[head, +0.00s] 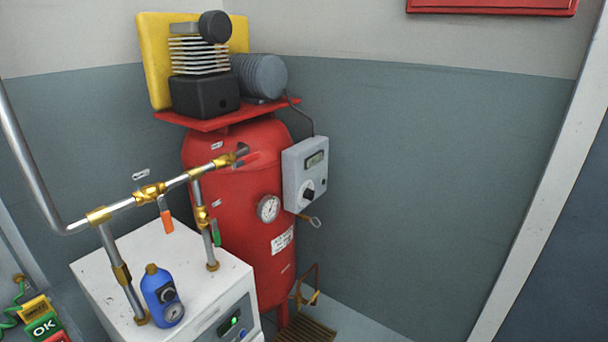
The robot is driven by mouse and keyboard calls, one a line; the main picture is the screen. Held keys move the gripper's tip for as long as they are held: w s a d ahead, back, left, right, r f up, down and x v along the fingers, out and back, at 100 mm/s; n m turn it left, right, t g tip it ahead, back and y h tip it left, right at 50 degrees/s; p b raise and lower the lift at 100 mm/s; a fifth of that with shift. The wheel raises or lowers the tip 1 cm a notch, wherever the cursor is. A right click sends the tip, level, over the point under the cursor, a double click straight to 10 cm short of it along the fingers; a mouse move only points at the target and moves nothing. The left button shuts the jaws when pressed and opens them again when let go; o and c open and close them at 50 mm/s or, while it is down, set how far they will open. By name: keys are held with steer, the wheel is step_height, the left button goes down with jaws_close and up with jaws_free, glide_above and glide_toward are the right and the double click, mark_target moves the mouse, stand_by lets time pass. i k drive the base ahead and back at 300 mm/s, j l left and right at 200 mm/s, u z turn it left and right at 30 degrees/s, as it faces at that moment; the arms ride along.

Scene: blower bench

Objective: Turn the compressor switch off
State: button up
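The compressor is a red upright tank (235,190) with a black finned pump (203,90) and a grey motor (262,76) on a red top plate. A light grey control box (304,174) is fixed to the tank's right side. It carries a small display (315,159) and, below it, a black rotary switch (307,195) with a light mark. The mark's exact direction is too small to tell. My gripper is not in view.
A white cabinet (150,260) stands in front of the tank, with metal pipes, an orange-handled valve (166,221), a green-handled valve (215,232) and a blue bottle-shaped unit (161,295) above it. A door frame (540,210) is at far right.

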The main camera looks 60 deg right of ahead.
mark_target(309, 194)
steer(key=l+z, duration=0.2)
steer(key=l, duration=0.2)
steer(key=i+l+z, duration=0.2)
steer(key=l, duration=0.2)
steer(key=l+z, duration=0.2)
steer(key=l, duration=0.2)
